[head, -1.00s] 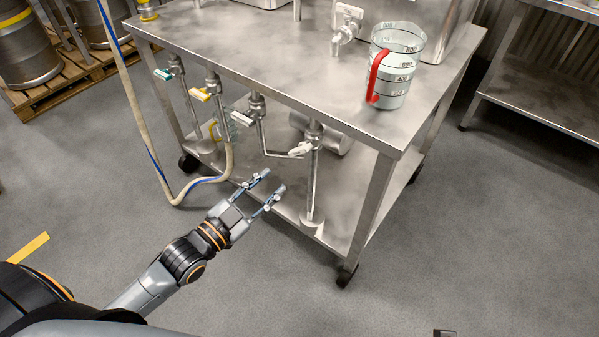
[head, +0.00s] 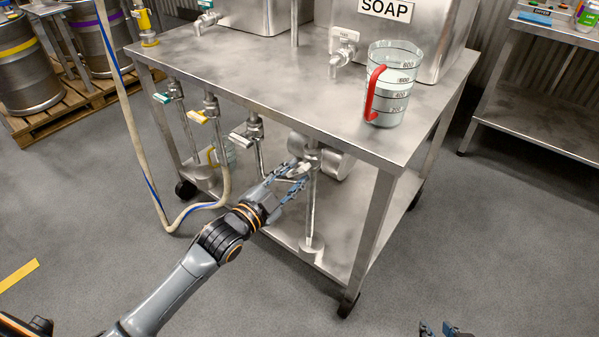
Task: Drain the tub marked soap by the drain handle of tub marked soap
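The tub marked SOAP (head: 432,40) stands at the back right of the steel cart, with a tap (head: 343,55) on its front. Several drain pipes with coloured handles hang under the cart top. The rightmost pipe (head: 312,200), nearest below the soap tub, has a pale handle (head: 301,166), partly hidden by my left gripper. My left gripper (head: 297,172) is at this handle, fingers apart; I cannot tell whether they touch it. My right gripper (head: 440,329) shows only its fingertips at the bottom edge, spread apart and empty.
A measuring jug (head: 395,90) with a red handle stands on the cart top (head: 270,75). A hose (head: 140,150) loops at the left. Floor in front is clear.

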